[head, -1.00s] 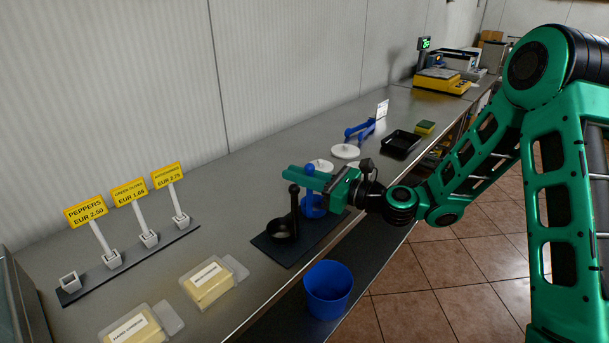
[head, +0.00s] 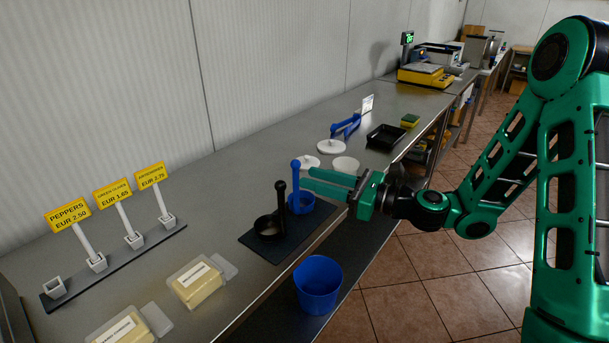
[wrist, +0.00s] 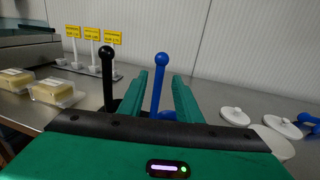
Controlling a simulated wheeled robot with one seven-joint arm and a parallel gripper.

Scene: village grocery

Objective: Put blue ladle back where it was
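The blue ladle (head: 296,180) stands with its handle upright on a dark mat (head: 262,247), beside a black ladle (head: 280,205). Its blue bowl (head: 303,204) rests at the mat's far right part. In the wrist view the blue handle (wrist: 158,85) shows in the gap between my fingers, with the black ladle (wrist: 107,75) to the left. My gripper (head: 304,181) is open and empty, its fingertips just right of the blue handle. A small part of the blue bowl shows low between the fingers in the wrist view.
A blue bucket (head: 318,285) stands in front, below the counter edge. White lids (head: 331,146) and a white tub (head: 346,165) lie behind the gripper. A black tray (head: 386,137) is farther back. Cheese packs (head: 197,284) and price signs (head: 125,205) are at left.

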